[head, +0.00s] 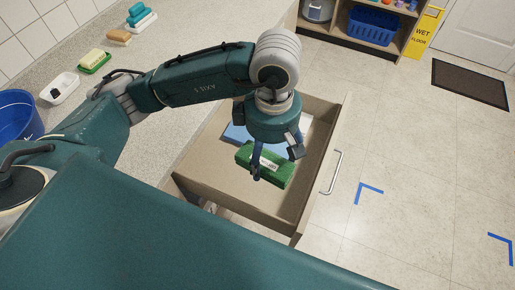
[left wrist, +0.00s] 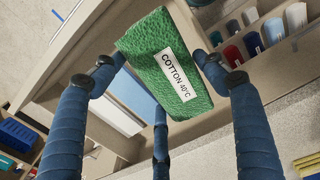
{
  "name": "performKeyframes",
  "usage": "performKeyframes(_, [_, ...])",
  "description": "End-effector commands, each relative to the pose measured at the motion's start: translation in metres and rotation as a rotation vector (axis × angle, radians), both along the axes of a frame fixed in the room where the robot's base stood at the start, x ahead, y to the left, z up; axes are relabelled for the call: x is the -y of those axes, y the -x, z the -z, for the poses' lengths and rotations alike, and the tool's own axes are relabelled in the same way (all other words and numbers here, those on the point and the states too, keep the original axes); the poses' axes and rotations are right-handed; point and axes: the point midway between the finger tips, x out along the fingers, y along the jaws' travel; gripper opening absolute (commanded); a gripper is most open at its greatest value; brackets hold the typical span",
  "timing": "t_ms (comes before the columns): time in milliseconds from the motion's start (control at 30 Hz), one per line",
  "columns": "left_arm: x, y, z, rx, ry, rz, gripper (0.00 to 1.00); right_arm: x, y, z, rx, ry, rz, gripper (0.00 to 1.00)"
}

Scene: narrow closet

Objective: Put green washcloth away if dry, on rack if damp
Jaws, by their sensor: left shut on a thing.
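The green washcloth (head: 268,172) is a folded block with a white label. It is between the fingers of my left gripper (head: 277,166), which is shut on it. In the left wrist view the washcloth (left wrist: 168,65) fills the upper middle, and its label reads "COTTON 40°C". The cloth is over the open drawer (head: 325,137); its exact height above the drawer bottom is hard to tell. A folded blue cloth (head: 238,133) lies in the drawer, with something white beside it, partly hidden by my gripper. No rack can be made out. My right gripper is not in view.
A shelf with a blue basket (head: 372,25) and a yellow wet-floor sign (head: 424,32) stand behind.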

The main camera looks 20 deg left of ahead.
Motion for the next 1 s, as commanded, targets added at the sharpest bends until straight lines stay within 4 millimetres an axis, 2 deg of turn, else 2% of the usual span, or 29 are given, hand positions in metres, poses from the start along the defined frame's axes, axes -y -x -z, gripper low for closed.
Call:
performKeyframes(133, [0.005,0.001,0.008,-0.007,0.005,-0.109,0.45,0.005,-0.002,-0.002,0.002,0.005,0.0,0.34])
performKeyframes(233, [0.004,0.002,0.024,-0.013,0.003,-0.123,0.45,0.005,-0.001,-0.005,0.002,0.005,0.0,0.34])
performKeyframes(600, [0.004,0.003,0.121,-0.012,0.002,-0.118,0.45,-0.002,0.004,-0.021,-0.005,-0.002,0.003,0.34])
performKeyframes(700, [0.004,0.002,0.141,-0.009,0.003,-0.119,0.45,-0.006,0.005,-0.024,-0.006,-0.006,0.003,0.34])
performKeyframes(1000, [0.004,0.002,0.174,-0.009,0.003,-0.116,0.45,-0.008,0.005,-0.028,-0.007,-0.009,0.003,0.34])
